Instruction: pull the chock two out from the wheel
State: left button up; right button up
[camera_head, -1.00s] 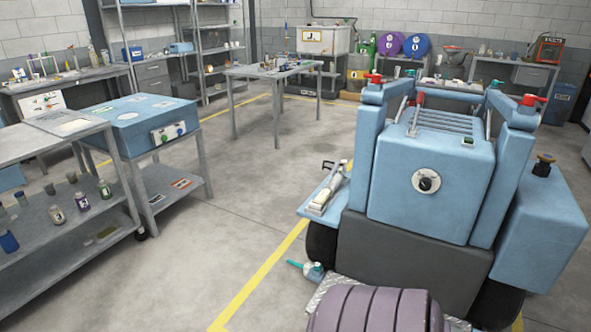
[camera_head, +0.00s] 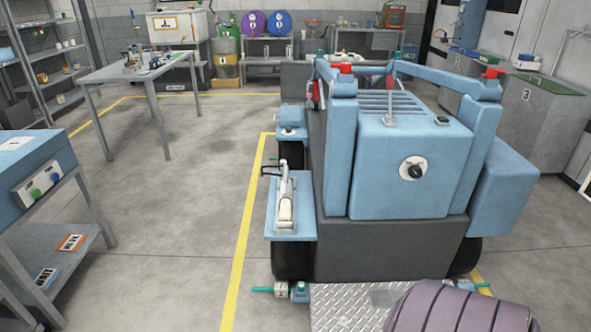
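The blue cart (camera_head: 412,170) stands ahead, with its near left dark wheel (camera_head: 292,260) on the floor. A small blue and grey block with a teal bar (camera_head: 299,291) sits at the foot of this wheel, and a pale piece (camera_head: 281,290) is just left of it. They look like a chock, but any number is too small to read. Another teal bar end (camera_head: 483,285) shows by the near right wheel (camera_head: 465,256), mostly hidden. Neither of my grippers is in view.
A diamond-pattern metal plate (camera_head: 345,306) lies before the cart. A purple-grey ribbed rounded shape (camera_head: 465,308) covers part of it. A yellow floor line (camera_head: 240,250) runs left of the cart. Open floor lies between it and the left workbench (camera_head: 75,250).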

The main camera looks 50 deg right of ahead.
aim_at(282, 289)
jog(key=i+l+z, duration=0.2)
jog(key=z, duration=0.25)
jog(key=i+l+z, duration=0.15)
jog(key=z, duration=0.35)
jog(key=i+z, duration=0.6)
jog(key=z, duration=0.35)
jog(key=i+j+z, duration=0.2)
jog(key=z, duration=0.25)
jog(key=i+z, duration=0.3)
